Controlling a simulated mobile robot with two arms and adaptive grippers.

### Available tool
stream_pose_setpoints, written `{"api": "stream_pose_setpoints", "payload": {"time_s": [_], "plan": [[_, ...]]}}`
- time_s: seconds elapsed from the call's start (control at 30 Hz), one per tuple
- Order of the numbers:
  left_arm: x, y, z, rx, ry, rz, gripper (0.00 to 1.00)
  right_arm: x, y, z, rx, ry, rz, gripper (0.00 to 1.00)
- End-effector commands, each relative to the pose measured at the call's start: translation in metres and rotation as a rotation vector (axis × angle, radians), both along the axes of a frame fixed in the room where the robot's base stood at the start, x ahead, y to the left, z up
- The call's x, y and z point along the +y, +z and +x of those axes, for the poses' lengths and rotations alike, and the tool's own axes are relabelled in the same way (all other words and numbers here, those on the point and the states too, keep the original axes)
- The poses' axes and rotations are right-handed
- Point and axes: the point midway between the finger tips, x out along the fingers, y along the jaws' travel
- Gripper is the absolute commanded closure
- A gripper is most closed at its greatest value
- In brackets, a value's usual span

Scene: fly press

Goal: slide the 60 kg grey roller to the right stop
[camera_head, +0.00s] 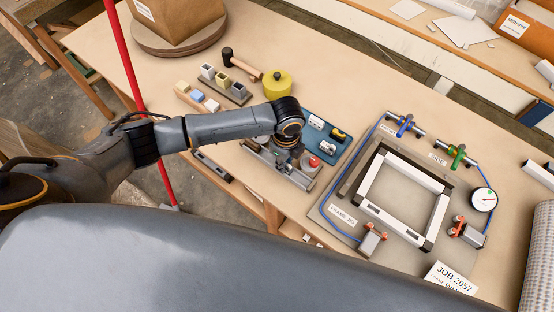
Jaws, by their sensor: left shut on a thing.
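My left gripper (285,142) points down over a grey metal fixture (297,180) near the front edge of the workbench. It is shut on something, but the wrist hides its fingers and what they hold. I cannot tell whether that is part of the fixture. A large grey, textured roll (538,262) stands at the lower right and is cut off by the picture edge. I cannot tell whether it is the grey roller. I can make out no right stop. My right gripper is not in view.
A blue tray (318,122) with small parts and a red-topped item (314,161) lie close to my left gripper. A clamped square frame (375,205) and a dial gauge (484,199) lie to the right. A yellow container (277,84) and hammer (229,58) lie behind.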

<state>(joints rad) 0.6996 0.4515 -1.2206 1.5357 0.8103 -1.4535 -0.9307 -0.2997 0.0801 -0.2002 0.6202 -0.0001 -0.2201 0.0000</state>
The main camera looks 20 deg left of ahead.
Motion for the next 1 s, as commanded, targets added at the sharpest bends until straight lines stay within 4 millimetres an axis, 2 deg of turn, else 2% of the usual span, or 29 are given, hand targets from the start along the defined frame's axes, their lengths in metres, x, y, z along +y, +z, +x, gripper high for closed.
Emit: {"api": "stream_pose_setpoints", "payload": {"time_s": [0.3,0.77,1.0], "plan": [[-0.015,0.001,-0.006,0.0,-0.001,0.0,1.0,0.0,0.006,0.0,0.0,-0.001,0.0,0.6],[-0.018,0.0,-0.007,0.0,0.0,0.0,1.0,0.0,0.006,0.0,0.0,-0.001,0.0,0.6],[-0.028,0.001,-0.011,0.001,-0.002,-0.001,1.0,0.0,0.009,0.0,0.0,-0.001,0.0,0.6]]}}
